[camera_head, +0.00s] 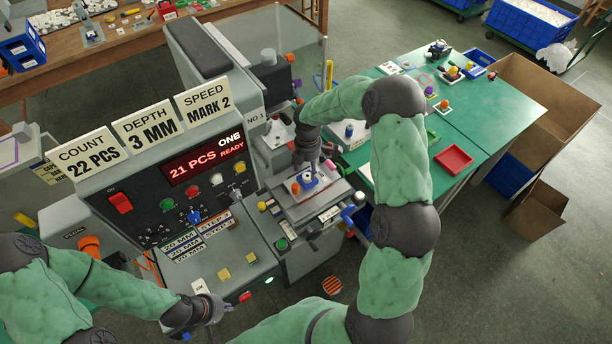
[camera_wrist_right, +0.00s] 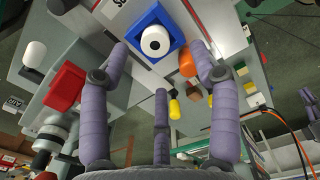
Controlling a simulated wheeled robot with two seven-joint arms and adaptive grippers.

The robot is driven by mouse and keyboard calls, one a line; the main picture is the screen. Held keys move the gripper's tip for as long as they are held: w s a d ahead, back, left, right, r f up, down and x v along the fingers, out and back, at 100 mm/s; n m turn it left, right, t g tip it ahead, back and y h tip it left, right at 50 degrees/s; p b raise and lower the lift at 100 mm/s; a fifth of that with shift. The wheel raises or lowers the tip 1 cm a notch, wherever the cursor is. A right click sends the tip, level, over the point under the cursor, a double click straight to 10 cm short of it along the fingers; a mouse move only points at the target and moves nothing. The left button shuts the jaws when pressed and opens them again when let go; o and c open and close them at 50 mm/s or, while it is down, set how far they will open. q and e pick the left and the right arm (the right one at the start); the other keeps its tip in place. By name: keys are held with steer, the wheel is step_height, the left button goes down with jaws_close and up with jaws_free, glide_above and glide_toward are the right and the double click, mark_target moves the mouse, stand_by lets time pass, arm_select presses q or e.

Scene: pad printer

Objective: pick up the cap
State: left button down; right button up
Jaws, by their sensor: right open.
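A white round cap (camera_wrist_right: 155,41) with a dark centre sits in a blue square holder (camera_wrist_right: 143,24) on a plate of the pad printer. In the head view the blue holder (camera_head: 308,181) stands on the light plate, just below my right gripper (camera_head: 307,160). In the right wrist view my right gripper (camera_wrist_right: 160,65) has its fingers spread, two on either side of the holder and one nearer the camera. Nothing is between the fingers. My left gripper (camera_head: 207,309) is low at the front of the machine's panel, and I cannot tell its opening.
The printer's display (camera_head: 203,160) reads 21 PCS, ONE READY. An orange knob (camera_wrist_right: 188,64) lies close by my right finger in the wrist view. A green table (camera_head: 495,115) with a red tray (camera_head: 453,159) stands at the right, with cardboard boxes (camera_head: 540,210) beyond.

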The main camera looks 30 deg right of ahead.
mark_target(307, 177)
steer(key=shift+w+d+f, duration=0.1)
steer(key=shift+w+f, duration=0.05)
steer(key=shift+f, duration=1.25)
steer(key=shift+w+f, duration=0.15)
steer(key=shift+f, duration=1.2)
steer(key=shift+s, duration=0.15)
steer(key=c, duration=0.8)
steer(key=shift+f, duration=0.1)
steer(key=shift+c, duration=0.5)
